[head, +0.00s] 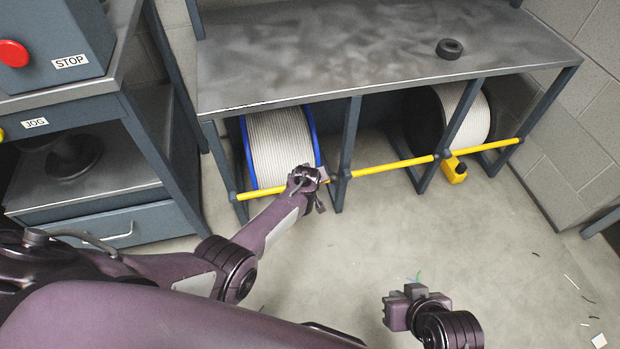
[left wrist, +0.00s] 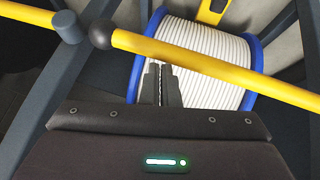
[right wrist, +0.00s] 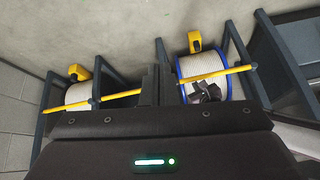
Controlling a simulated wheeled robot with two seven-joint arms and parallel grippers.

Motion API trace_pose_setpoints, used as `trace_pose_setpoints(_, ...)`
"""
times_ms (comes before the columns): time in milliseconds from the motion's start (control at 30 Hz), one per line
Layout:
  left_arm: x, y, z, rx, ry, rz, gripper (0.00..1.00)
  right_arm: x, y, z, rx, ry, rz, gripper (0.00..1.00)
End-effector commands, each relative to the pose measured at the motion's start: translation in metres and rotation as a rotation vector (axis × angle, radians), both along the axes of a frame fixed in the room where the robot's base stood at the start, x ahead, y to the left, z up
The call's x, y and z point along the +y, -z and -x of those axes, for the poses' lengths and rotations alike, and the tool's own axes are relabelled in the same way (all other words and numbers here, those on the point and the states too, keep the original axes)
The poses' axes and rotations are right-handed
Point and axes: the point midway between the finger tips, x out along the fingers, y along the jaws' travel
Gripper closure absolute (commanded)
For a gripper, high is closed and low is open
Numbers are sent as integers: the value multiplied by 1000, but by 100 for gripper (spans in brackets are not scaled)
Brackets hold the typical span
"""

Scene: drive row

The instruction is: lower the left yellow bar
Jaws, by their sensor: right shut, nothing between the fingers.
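The left yellow bar (head: 270,190) runs across the front of the left bay, before a blue-rimmed reel (head: 280,145) of white cable. In the left wrist view the bar (left wrist: 215,68) slants across and ends in a black ball (left wrist: 101,34) beside a blue-grey stub (left wrist: 67,27). My left gripper (head: 312,178) is near the bar's right end. In the left wrist view its fingers (left wrist: 160,72) look shut, with tips just at the bar's lower edge; whether they touch it I cannot tell. My right gripper (head: 398,310) is shut and empty, over open floor away from the bars.
A second yellow bar (head: 395,164) crosses the right bay, with another reel (head: 465,112) and a yellow block (head: 454,170). Blue-grey posts (head: 347,150) divide the bays under a grey bench top (head: 330,50). A cabinet (head: 120,225) stands left. The floor ahead is mostly clear, with scraps at right.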

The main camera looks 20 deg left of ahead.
Motion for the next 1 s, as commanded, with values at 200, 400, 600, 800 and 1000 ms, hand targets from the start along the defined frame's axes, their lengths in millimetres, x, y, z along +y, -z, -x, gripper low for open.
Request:
trace_pose_setpoints(200, -1, 5, 3, 7, 2, 1, 100, 1, 0, 0, -6, -2, -4, 100)
trace_pose_setpoints(400, -1, 6, 4, 9, 3, 1, 100, 1, 1, 0, -5, -1, -3, 100)
trace_pose_setpoints(600, -3, 0, 6, 17, 5, 4, 100, -9, -2, 2, 42, 13, 27, 100)
trace_pose_setpoints(800, -12, -28, 15, 12, 5, 4, 100, -46, -11, 20, 183, 57, 110, 100)
trace_pose_setpoints(1000, -21, -62, 30, 3, 2, 3, 100, -87, -12, 46, 344, 118, 193, 100)
